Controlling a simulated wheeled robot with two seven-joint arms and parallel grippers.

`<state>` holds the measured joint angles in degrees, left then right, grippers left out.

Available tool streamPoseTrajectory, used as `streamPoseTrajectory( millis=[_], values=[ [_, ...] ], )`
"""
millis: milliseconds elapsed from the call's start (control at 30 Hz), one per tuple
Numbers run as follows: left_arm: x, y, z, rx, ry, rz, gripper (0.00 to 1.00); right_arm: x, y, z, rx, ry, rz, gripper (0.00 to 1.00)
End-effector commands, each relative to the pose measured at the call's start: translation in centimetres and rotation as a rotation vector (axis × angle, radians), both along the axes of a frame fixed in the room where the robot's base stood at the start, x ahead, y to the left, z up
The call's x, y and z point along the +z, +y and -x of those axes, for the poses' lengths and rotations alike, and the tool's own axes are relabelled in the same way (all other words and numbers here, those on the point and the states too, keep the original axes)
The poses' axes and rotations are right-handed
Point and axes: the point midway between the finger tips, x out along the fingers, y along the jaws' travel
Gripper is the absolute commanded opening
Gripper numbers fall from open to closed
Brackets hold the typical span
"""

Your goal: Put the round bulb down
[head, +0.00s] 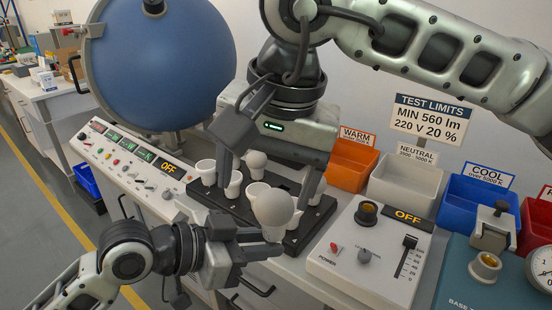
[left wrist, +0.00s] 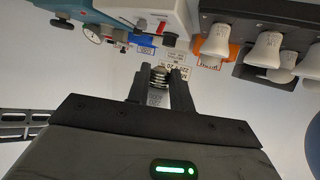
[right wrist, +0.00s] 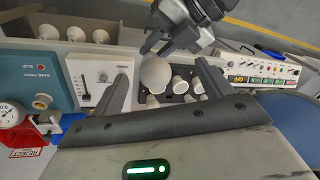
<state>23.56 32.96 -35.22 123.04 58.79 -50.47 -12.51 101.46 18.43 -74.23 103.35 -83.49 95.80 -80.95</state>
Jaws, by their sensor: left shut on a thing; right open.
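The round bulb (head: 273,208) is white, with its globe up, in front of the black bulb rack (head: 300,240). My left gripper (head: 272,240) is shut on its lower end. The left wrist view shows its metal screw base (left wrist: 158,76) between the fingertips. I cannot tell whether the bulb touches the rack. The rack holds several white bulbs, among them a smaller rounded one (head: 257,160) and flared ones (head: 234,186). My right gripper (head: 268,178) is open and empty above the rack, fingers spread. The right wrist view shows the round bulb (right wrist: 155,74) between and beyond these fingers.
A white dimmer box (head: 350,262) with an OFF display stands right of the rack. A control panel (head: 130,155) and a large blue sphere (head: 160,60) are at left. Orange (head: 350,165), white (head: 405,185) and blue (head: 470,200) bins line the back. A teal tester (head: 460,285) stands at right.

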Motion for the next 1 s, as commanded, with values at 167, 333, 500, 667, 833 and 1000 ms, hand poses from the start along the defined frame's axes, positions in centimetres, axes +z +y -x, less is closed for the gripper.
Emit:
streamPoseTrajectory(
  millis=[167,333,500,667,833,1000],
  values=[
    [0.0,0.0,0.0,0.0,0.0,0.001,0.0,1.1,-1.2,-1.7,-0.004,-0.106,0.081,0.78],
    [0.0,0.0,0.0,0.0,0.0,0.001,0.0,-0.7,-1.1,-2.2,-0.003,-0.108,0.087,0.78],
    [0.0,0.0,0.0,0.0,0.0,0.001,0.0,-3.8,-0.8,-3.0,-0.004,-0.106,0.087,0.78],
    [0.0,0.0,0.0,0.0,0.0,0.001,0.0,-6.7,-0.5,-3.8,-0.005,-0.105,0.083,0.78],
    [0.0,0.0,0.0,0.0,0.0,0.001,0.0,-8.9,-0.3,-4.4,-0.006,-0.105,0.083,0.78],
    [0.0,0.0,0.0,0.0,0.0,0.001,0.0,-10.0,-0.2,-4.7,-0.005,-0.106,0.081,0.78]
  ],
)
